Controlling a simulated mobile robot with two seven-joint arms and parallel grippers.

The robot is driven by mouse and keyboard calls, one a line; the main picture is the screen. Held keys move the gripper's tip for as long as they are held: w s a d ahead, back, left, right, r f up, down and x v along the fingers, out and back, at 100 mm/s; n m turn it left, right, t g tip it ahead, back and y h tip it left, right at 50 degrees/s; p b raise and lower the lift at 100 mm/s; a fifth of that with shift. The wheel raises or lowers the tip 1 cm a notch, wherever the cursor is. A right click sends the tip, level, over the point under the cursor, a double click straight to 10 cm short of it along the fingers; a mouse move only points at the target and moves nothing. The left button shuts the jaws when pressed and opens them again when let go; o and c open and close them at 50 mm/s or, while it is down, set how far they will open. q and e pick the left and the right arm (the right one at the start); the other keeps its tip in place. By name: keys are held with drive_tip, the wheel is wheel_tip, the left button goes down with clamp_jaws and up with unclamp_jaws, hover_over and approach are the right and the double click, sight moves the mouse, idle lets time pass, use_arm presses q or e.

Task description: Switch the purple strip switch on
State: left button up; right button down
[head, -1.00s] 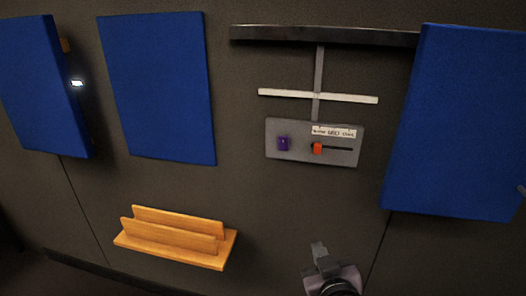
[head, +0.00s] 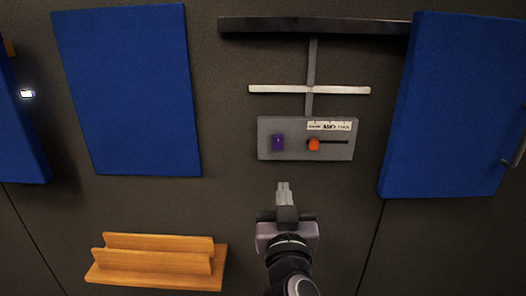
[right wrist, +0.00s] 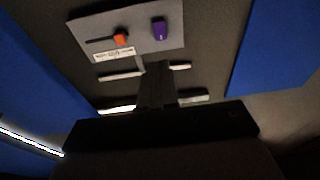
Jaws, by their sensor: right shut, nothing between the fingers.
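The purple strip switch (head: 278,142) is a small purple block on the left part of a grey panel (head: 292,153) on the dark wall. It also shows in the right wrist view (right wrist: 159,29), upper middle, on the grey panel (right wrist: 176,14). Whether it is on or off I cannot tell. My right gripper (head: 283,186) is shut and empty, below the panel and apart from it, fingers pointing up towards the purple switch. In the right wrist view its dark fingers (right wrist: 157,92) also show. My left gripper is not in view.
An orange slider (head: 314,144) in a black slot sits right of the purple switch, under a white label (head: 330,126). A white crossbar (head: 310,90) and dark rail (head: 315,26) are above. Blue boards (head: 128,90) (head: 447,110) flank the panel. A wooden rack (head: 155,264) is lower left.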

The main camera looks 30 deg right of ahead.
drive_tip(key=shift+w+a+r+m+h, duration=0.1)
drive_tip(key=shift+a+r+m+h, duration=0.05)
drive_tip(key=shift+r+m+h, duration=0.15)
drive_tip(key=p, duration=0.3)
approach(279, 140)
drive_tip(key=x, duration=0.5)
drive_tip(key=shift+w+r, duration=0.2)
drive_tip(key=shift+w, duration=0.1)
drive_tip(key=shift+w+d, duration=0.35)
drive_tip(key=shift+w, duration=0.15)
